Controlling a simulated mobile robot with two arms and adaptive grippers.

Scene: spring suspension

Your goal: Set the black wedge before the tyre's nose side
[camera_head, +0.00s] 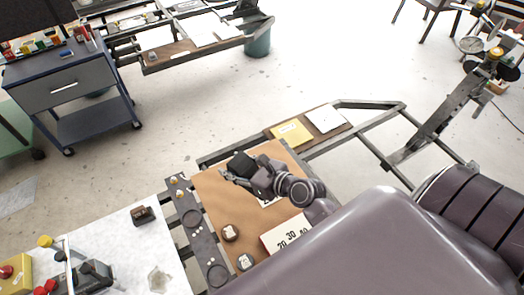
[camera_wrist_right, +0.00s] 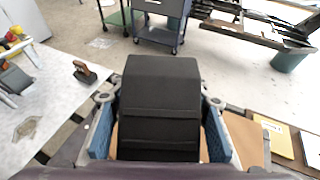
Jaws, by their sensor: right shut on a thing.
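The black wedge (camera_head: 241,163) is held up in my right gripper (camera_head: 240,178), above the brown mat. In the right wrist view the wedge (camera_wrist_right: 160,105) fills the space between the two blue-padded fingers of the right gripper (camera_wrist_right: 160,135), which are shut on its sides. It hides much of what lies behind it. I cannot make out a tyre for certain in either view. My left gripper is not in view.
The brown mat (camera_head: 215,210) carries small round pieces and a number card (camera_head: 287,232). At left, a white table (camera_head: 120,245) holds a dark block (camera_head: 143,214) and a device with yellow and red parts (camera_head: 80,275). A yellow pad (camera_head: 290,132) lies beyond the mat.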

